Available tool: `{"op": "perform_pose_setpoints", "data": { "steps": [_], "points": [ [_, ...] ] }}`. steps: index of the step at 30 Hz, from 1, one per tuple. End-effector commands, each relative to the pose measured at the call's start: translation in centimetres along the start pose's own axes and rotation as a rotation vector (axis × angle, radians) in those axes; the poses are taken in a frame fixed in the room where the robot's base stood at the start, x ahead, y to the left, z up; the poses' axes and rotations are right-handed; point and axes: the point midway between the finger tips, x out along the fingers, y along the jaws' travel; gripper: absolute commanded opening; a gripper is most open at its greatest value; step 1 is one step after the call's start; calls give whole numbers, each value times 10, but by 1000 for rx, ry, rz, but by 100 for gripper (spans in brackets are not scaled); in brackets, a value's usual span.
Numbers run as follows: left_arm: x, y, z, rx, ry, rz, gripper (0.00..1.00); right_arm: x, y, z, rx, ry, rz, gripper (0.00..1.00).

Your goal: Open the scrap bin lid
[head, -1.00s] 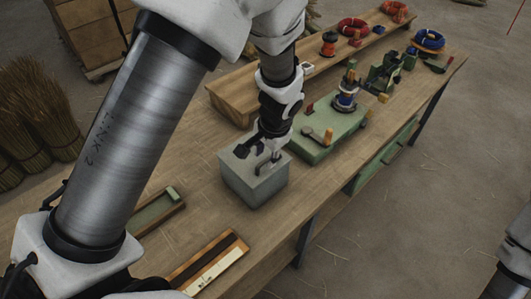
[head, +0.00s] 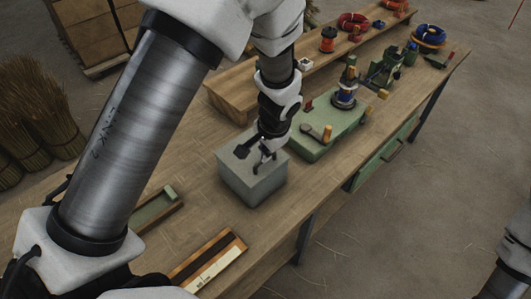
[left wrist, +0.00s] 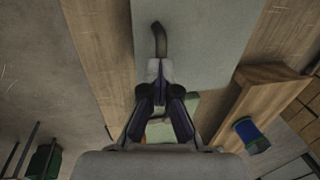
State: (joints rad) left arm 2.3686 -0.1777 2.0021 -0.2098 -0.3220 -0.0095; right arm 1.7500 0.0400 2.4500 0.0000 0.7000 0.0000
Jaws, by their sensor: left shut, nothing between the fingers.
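The scrap bin (head: 250,184) is a grey box on the near part of the workbench. Its flat lid lies shut on top and fills the upper middle of the left wrist view (left wrist: 205,45). A dark curved handle (left wrist: 158,38) stands on the lid. My left gripper (head: 258,170) is over the lid, pointing down, its fingers shut with nothing between them. In the left wrist view the closed fingertips (left wrist: 160,70) are right by the handle's end; I cannot tell whether they touch it. My right gripper is not in view.
A green board (head: 325,140) with a spool (head: 344,95) is close behind the bin. A raised wooden shelf (head: 228,98) runs along the back of the bench. A shallow green tray (head: 156,210) and a wood-framed strip (head: 210,262) lie in front.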

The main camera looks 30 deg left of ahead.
Motion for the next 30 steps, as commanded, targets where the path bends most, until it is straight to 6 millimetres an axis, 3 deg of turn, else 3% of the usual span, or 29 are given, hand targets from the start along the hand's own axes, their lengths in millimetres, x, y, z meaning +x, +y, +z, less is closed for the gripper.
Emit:
{"op": "perform_pose_setpoints", "data": {
  "steps": [13, 14, 15, 17, 26, 30],
  "points": [
    [0, -2, 1, 2, -3, 2, 0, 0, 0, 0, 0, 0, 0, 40],
    [0, -2, 1, 2, -3, 2, 5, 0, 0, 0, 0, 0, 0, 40],
    [0, -2, 1, 2, -3, 2, 19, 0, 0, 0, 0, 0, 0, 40],
    [-1, -2, 1, 2, -3, 2, 37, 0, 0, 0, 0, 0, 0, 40],
    [-3, -2, 1, 1, -2, 1, 37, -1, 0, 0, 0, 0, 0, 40],
    [-18, -3, 0, -1, 0, -2, 37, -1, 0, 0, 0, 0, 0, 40]
  ]
}}
